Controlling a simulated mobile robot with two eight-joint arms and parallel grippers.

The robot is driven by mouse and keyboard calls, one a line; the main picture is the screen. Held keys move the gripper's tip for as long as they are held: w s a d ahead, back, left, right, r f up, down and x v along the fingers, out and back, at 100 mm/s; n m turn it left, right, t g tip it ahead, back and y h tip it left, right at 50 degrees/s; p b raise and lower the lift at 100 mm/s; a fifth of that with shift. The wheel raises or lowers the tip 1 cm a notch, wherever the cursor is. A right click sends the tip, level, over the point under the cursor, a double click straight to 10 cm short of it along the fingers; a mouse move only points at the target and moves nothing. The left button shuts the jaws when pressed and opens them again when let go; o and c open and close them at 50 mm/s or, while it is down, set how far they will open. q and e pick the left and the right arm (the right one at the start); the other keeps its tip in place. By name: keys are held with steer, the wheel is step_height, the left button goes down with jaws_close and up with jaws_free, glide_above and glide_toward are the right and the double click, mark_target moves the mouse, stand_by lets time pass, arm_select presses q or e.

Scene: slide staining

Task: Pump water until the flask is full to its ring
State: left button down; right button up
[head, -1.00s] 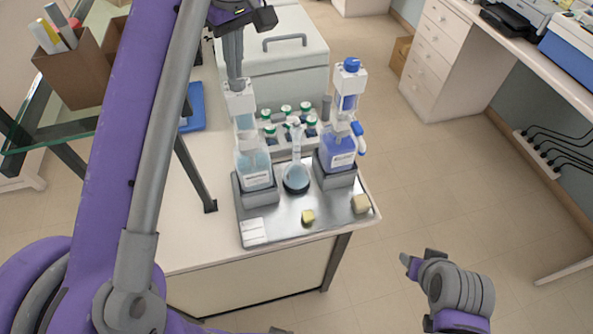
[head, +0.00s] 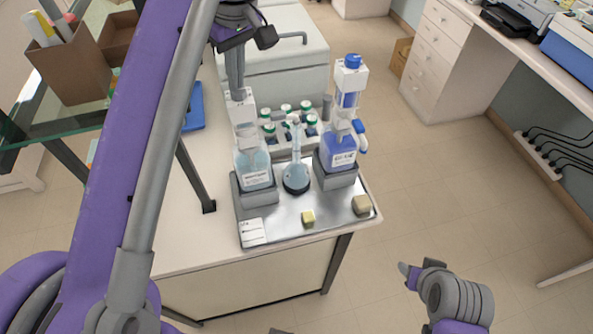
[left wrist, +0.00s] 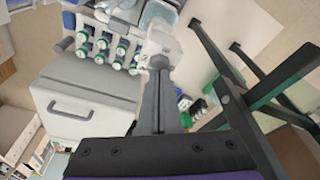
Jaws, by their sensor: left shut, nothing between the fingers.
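My left gripper (head: 236,76) is shut and empty. Its fingertips point down onto the white pump head (head: 241,108) of the left dispenser bottle, and they look to be touching its top. This bottle (head: 254,168) holds clear, pale liquid and stands in a grey holder. The round flask (head: 296,177) stands upright between the two dispensers, with pale blue liquid in its bulb. Its ring and exact level are too small to make out. In the left wrist view, the fingers (left wrist: 158,64) reach the white pump head (left wrist: 160,42).
A blue-capped dispenser with blue liquid (head: 338,150) stands right of the flask. Green-capped bottles (head: 287,108) sit behind. A glass shelf (head: 70,125) stands left.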

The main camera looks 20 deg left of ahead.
arm_select(q)
steer(key=shift+f, duration=0.6)
arm_select(e)
steer(key=shift+s+f, duration=0.15)
steer(key=shift+f, duration=0.15)
steer(key=shift+r, duration=0.1)
steer(key=shift+r, duration=0.1)
arm_select(q)
steer(key=shift+r+p, duration=1.65)
steer(key=shift+r, duration=1.25)
steer(key=shift+w, duration=0.1)
arm_select(e)
steer(key=shift+t, duration=0.3)
steer(key=w+r, duration=0.2)
steer(key=r, duration=0.1)
steer(key=w+r, duration=0.1)
steer(key=r, duration=0.1)
steer(key=shift+w, duration=0.1)
arm_select(q)
steer(key=shift+f, duration=0.1)
